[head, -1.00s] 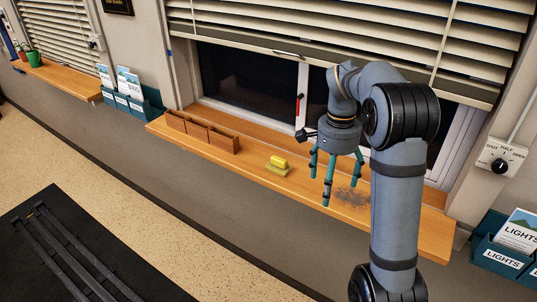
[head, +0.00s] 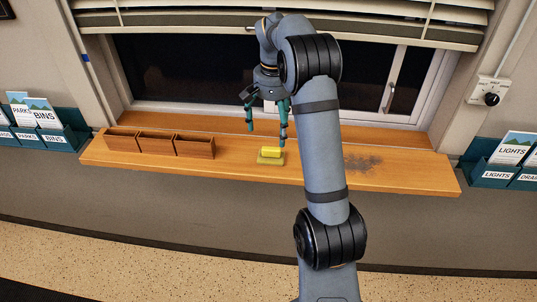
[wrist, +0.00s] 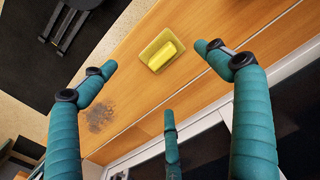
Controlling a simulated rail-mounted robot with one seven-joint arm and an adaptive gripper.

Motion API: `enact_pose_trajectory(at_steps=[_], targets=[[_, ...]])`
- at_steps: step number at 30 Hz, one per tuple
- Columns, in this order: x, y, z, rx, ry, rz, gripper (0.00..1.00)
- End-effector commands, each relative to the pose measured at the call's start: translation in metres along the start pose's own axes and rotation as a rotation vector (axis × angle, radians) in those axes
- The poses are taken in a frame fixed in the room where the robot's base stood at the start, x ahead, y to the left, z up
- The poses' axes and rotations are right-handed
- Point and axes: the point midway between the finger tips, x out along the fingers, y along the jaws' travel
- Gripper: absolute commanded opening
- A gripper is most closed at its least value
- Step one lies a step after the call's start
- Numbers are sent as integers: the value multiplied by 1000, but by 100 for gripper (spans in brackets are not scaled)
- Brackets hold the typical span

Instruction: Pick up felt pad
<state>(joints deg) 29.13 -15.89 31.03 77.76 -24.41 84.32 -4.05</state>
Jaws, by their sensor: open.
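The felt pad appears to be the flat yellowish pad (head: 264,160) with a bright yellow block (head: 272,151) on top, on the wooden sill. In the wrist view the pad (wrist: 149,52) lies under the yellow block (wrist: 163,56), beyond the fingertips. My gripper (head: 265,128) is open and empty, with teal fingers pointing down above and slightly behind the pad. In the wrist view its three fingers (wrist: 160,75) are spread wide, and none touches the pad.
A wooden box with several compartments (head: 160,144) stands left of the pad on the sill (head: 230,172). A dark smudge (head: 362,162) marks the sill at right. Leaflet holders (head: 50,138) hang at both sides. The window (head: 180,80) is close behind.

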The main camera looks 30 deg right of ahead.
Motion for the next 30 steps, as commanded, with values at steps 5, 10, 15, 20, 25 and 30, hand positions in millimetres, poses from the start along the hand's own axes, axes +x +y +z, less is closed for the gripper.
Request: enact_pose_trajectory(at_steps=[5, 10, 15, 20, 25, 30], targets=[[28, -2, 2, -21, -7, 1, 88], [46, -1, 2, -18, -5, 1, 88], [60, 0, 2, -16, -8, 2, 88], [85, 1, 0, -16, -9, 2, 88], [99, 0, -1, -14, -4, 0, 88], [101, 0, -1, -15, -2, -1, 88]])
